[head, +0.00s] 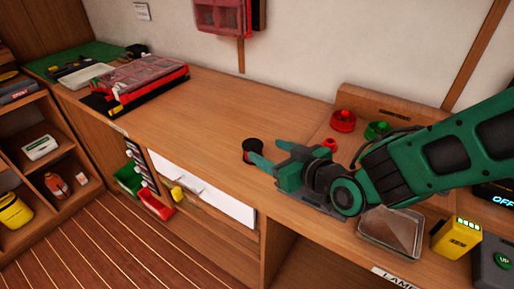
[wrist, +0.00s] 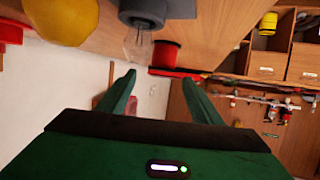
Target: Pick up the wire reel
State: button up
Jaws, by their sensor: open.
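A short reel with a dark top and red rim (head: 252,146) stands on the wooden bench just beyond my gripper (head: 265,151). In the wrist view a red reel (wrist: 165,53) shows past my fingertips (wrist: 159,80), roughly in line with the gap between them. My gripper is open, its two green fingers spread and empty. In the head view the left fingertip is close to the reel; I cannot tell whether it touches.
A red organizer case (head: 150,78) lies at the bench's far left. A clear tray (head: 391,232) and a yellow box (head: 455,238) are at the right. A grey fitting with a clear bulb (wrist: 140,35) shows close in the wrist view. The bench middle is free.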

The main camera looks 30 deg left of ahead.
aim_at(256, 147)
jog(key=x, duration=0.8)
jog(key=shift+s+a+f, duration=0.15)
jog(key=shift+a+f, duration=0.05)
jog(key=shift+f, duration=0.1)
jog(key=c, duration=1)
jog(key=shift+c, duration=0.2)
